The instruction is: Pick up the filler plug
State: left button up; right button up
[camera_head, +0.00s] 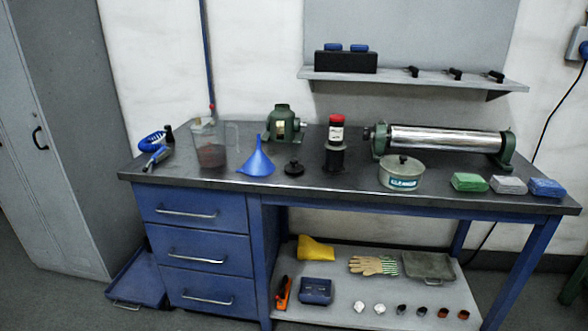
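A small black knobbed cap (294,168), which looks like the filler plug, sits on the dark bench top (225,180) near the front edge. It is between the blue funnel (256,160) and a black stand holding a red-capped bottle (336,128). A green cast housing (283,123) stands behind it, towards the back of the bench. Neither of my grippers shows in this view.
A clear jug (209,147) stands left of the funnel. To the right are a lidded pot (401,173), a roller machine (445,139) and green (469,182), grey and blue blocks. Blue drawers (200,253) fill the bench's left side. Clear top surrounds the cap.

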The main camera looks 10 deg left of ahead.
aim_at(293, 167)
jog(key=z, duration=0.5)
jog(key=i, duration=0.5)
jog(key=z, duration=0.55)
jog(key=i, duration=0.75)
jog(key=u, duration=0.4)
